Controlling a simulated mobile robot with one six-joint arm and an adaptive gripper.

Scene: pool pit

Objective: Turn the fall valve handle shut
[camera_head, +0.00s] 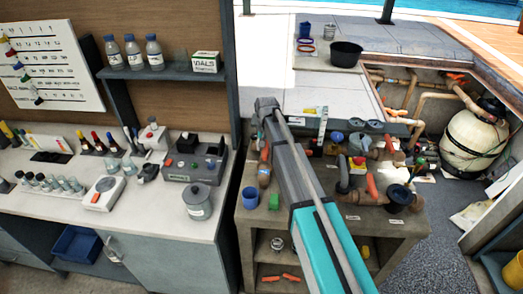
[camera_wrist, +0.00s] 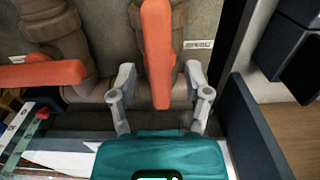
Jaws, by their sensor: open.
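In the wrist view an orange lever handle (camera_wrist: 156,45) on a brown pipe valve (camera_wrist: 185,22) lies between the fingers of my gripper (camera_wrist: 160,75). The gripper is open, one finger on each side, with gaps visible beside the handle. The handle points toward the teal palm. A small label (camera_wrist: 198,44) sits to the right; I cannot read it, so I cannot tell whether this is the fall valve. In the head view, an orange handle (camera_head: 265,151) shows just left of my arm and appears to be the same one. My arm hides the gripper there.
A second orange handle (camera_wrist: 40,75) lies crosswise to the left in the wrist view. A dark panel (camera_wrist: 262,135) stands close on the right. In the head view, a blue cup (camera_head: 250,197) stands near the bench's left edge, and more valves and pipes (camera_head: 371,184) crowd its right side.

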